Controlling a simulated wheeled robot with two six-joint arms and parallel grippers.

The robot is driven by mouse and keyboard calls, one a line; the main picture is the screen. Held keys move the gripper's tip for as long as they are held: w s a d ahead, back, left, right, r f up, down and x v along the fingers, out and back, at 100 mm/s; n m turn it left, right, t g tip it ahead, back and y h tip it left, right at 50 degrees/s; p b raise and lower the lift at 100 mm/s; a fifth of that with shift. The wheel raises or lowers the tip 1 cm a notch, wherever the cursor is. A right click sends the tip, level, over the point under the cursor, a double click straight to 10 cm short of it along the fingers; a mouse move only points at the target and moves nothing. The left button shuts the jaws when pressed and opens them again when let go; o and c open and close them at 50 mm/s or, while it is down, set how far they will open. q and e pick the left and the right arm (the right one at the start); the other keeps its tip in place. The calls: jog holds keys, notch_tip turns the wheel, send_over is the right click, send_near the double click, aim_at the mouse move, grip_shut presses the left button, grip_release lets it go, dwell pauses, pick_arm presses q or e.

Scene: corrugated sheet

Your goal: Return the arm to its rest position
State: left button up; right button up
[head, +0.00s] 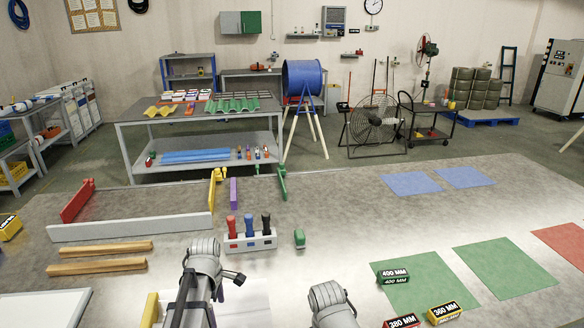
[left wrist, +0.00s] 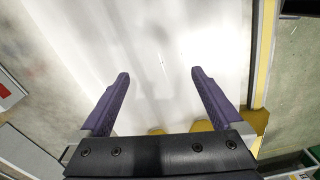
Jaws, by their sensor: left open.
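My left arm (head: 203,262) reaches up from the bottom of the head view over the worktable. My left gripper (left wrist: 160,78) is open in the left wrist view, its two purple fingers wide apart with nothing between them. Beyond the fingers is a pale, shiny sheet (left wrist: 155,40) with soft bands; I cannot tell whether the fingertips touch it. A pale sheet (head: 245,308) also shows beside my left arm in the head view, partly hidden. My right arm (head: 332,302) shows at the bottom middle; its gripper is not visible.
A rack with red, black and blue-handled tools (head: 249,240) stands ahead of my left arm. Two wooden bars (head: 100,258) and a white-grey rail (head: 130,228) lie left. Green mats (head: 428,282) and labelled blocks (head: 444,312) lie right. The table's middle right is clear.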

pick_arm(q)
jog(key=s+d+m, duration=0.6)
jog(key=d+m, duration=0.3)
jog(key=m, duration=0.2)
jog(key=s+d+m+y, duration=0.1)
jog(key=s+d+m, duration=0.5)
jog(key=d+m, duration=0.4)
jog(key=shift+d+m, duration=0.2)
jog(key=shift+m, duration=0.4)
jog(key=shift+r, duration=0.1)
